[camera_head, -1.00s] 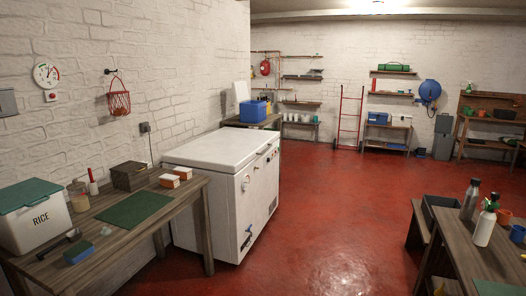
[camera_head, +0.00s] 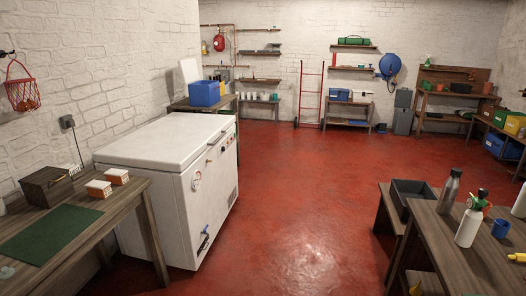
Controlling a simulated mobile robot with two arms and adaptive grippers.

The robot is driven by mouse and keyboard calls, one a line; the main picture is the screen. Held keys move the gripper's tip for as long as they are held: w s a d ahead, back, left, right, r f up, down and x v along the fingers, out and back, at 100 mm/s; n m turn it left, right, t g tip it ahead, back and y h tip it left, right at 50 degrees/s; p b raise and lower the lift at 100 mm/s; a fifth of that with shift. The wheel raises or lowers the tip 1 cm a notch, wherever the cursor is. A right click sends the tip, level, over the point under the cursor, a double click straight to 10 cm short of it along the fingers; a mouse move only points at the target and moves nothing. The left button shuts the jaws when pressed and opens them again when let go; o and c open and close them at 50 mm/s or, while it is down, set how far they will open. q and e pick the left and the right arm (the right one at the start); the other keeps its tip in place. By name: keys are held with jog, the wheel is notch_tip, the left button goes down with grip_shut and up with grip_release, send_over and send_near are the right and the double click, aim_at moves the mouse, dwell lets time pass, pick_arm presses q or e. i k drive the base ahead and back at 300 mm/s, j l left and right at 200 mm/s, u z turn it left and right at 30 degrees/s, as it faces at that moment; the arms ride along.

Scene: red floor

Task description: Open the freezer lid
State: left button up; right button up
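The white chest freezer (camera_head: 185,205) stands on the red floor against the left wall. Its lid (camera_head: 160,141) is closed and lies flat on the body. A handle or latch (camera_head: 216,142) shows near the upper edge of the freezer's long right side. Neither of my grippers is in view.
A wooden table with a green mat (camera_head: 48,232) stands close before the freezer at left. Another table with bottles (camera_head: 470,219) and a bench with a dark tray (camera_head: 408,196) stand at right. The red floor (camera_head: 300,190) between them is clear.

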aim_at(172, 142)
jog(key=i+l, duration=0.2)
jog(key=i, duration=0.7)
jog(key=i+l+z, duration=0.1)
jog(key=i, duration=0.8)
jog(key=l, duration=0.1)
